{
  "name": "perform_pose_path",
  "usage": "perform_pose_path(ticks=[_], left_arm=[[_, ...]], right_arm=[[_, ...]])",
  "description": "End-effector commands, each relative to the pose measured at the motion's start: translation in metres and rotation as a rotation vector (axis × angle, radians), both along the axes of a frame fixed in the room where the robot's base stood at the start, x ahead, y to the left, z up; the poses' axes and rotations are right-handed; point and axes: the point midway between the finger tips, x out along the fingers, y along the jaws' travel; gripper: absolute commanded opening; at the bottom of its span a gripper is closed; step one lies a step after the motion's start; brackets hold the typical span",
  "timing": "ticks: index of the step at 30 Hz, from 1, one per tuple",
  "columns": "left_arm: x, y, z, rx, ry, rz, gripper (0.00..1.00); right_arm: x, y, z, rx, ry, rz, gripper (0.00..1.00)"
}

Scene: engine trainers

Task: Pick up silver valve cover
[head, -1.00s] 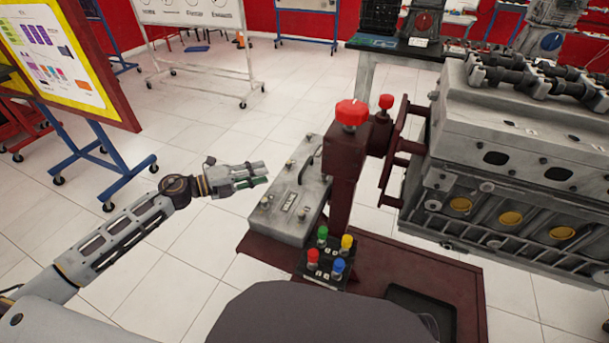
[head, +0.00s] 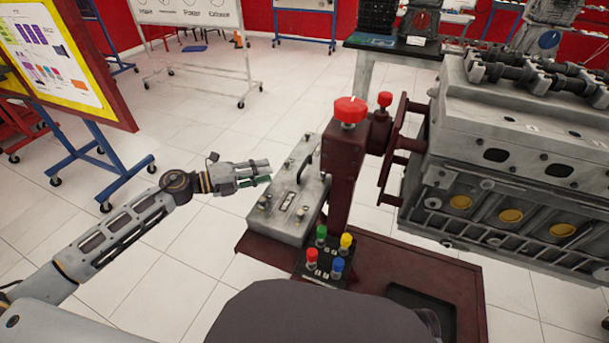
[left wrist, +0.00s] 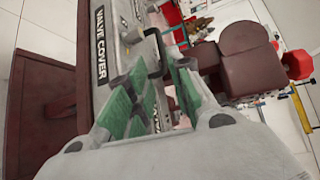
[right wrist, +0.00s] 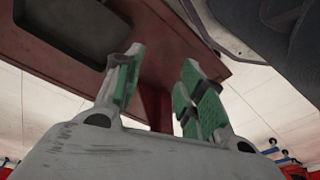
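The silver valve cover (head: 283,212) is a long grey box with a dark handle on top. It lies on the left part of the dark red stand (head: 262,251). In the left wrist view the valve cover (left wrist: 104,72) carries the label "VALVE COVER". My left gripper (head: 262,173) is just left of the valve cover's far half, close to its edge. In the left wrist view its green-padded fingers (left wrist: 150,95) are apart, with the handle beyond them; nothing shows gripped. My right gripper (right wrist: 158,85) is outside the head view; its fingers are apart and empty near the stand's underside.
A dark red post with a red knob (head: 350,109) rises right of the valve cover. A box of coloured buttons (head: 322,270) sits in front of it. A large grey engine (head: 510,150) stands at the right. Open tiled floor lies to the left.

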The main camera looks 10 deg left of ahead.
Motion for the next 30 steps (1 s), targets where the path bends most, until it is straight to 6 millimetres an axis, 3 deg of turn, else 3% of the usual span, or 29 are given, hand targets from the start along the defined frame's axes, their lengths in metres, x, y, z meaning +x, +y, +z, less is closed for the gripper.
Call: perform_pose_path(ticks=[30], left_arm=[[0.04, -0.055, -0.009, -0.001, -0.001, 0.0, 0.22]], right_arm=[[0.002, 0.001, 0.006, 0.005, -0.011, 0.001, 0.4]])
